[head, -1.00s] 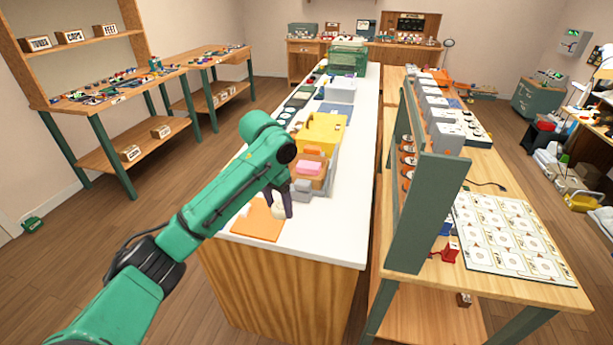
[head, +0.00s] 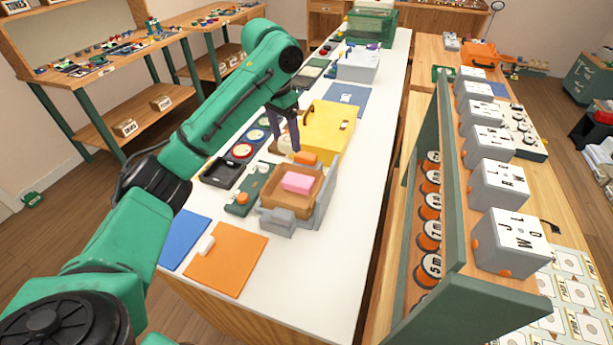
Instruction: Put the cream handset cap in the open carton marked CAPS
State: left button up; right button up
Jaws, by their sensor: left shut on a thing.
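My left gripper (head: 287,128) is over the white counter, beside the yellow case. It is shut on a small cream piece (head: 285,146), which looks like the cream handset cap; the fingers hide part of it. I cannot tell how far above the counter it is. I cannot pick out the open carton marked CAPS with certainty. Small labelled cartons stand on the left shelves, one of them here (head: 124,128), but their lettering is too small to read surely. My right gripper is out of view.
A yellow case (head: 328,131) stands right of my gripper. Nearer are a brown tray with a pink block (head: 298,183), a black tray (head: 221,172) and an orange mat (head: 226,258) with a white piece on it. A rack with grey boxes (head: 497,185) stands right of the counter.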

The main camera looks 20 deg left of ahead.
pick_arm(q)
jog(key=shift+w+f, duration=0.25)
jog(key=shift+f, duration=0.3)
notch_tip(320, 180, down, 6)
jog(key=s, duration=0.3)
jog(key=p, duration=0.1)
send_over(290, 202)
jog(key=f, duration=0.8)
jog(key=shift+s, duration=0.2)
jog(key=f, duration=0.4)
jog(key=shift+s, duration=0.25)
jog(key=shift+w+f, duration=0.1)
jog(key=shift+w, duration=0.05)
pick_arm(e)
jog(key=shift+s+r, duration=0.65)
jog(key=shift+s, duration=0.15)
pick_arm(q)
jog(key=o, duration=1.3)
jog(key=shift+o, duration=0.2)
